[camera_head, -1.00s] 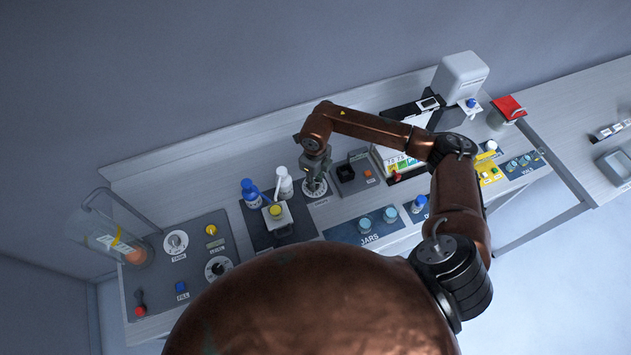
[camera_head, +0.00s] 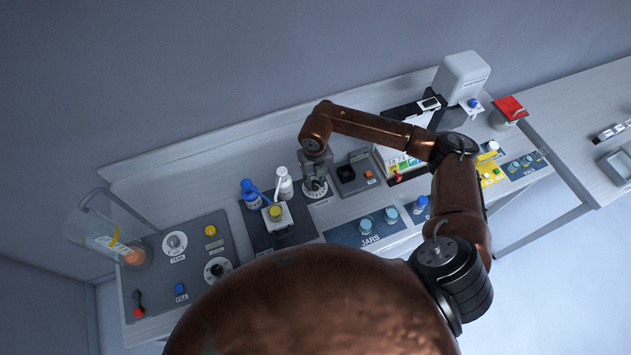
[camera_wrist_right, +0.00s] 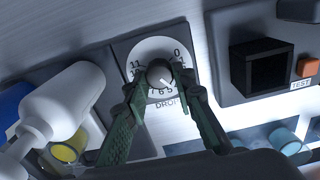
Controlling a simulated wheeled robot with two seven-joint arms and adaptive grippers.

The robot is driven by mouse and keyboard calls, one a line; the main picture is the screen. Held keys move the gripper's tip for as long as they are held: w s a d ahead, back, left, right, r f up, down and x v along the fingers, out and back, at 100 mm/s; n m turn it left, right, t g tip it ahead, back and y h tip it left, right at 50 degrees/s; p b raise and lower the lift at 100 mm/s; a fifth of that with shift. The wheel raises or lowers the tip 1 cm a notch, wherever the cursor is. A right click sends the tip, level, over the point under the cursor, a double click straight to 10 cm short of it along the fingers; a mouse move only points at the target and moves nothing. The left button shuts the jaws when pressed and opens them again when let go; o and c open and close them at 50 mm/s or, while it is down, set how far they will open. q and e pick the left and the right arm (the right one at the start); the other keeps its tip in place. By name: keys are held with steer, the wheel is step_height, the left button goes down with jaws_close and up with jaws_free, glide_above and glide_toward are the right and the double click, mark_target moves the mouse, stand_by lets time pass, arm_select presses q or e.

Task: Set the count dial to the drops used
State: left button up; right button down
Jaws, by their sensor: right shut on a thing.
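The count dial (camera_wrist_right: 147,50) is a white round plate with numbers around its edge and the word DROPS below. A grey knob (camera_wrist_right: 159,73) with a light pointer mark stands at its middle. The mark points to the lower right, but I cannot tell the exact number. My right gripper (camera_wrist_right: 160,83) is shut on the knob, with green fingers at its left and right sides. In the head view the right gripper (camera_head: 315,184) points down over the dial (camera_head: 316,193) and hides most of it. My left gripper is not in view.
White (camera_head: 284,183) and blue (camera_head: 250,192) bottles stand close left of the dial, by a yellow-topped block (camera_head: 276,213). A black socket with an orange TEST button (camera_wrist_right: 307,67) sits to the right. Jars (camera_head: 366,225) stand in front.

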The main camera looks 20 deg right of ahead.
mark_target(315, 184)
stand_by(0.4)
steer(key=c, duration=1.6)
jaws_free()
steer(key=shift+r, duration=0.15)
step_height(315, 184, up, 12)
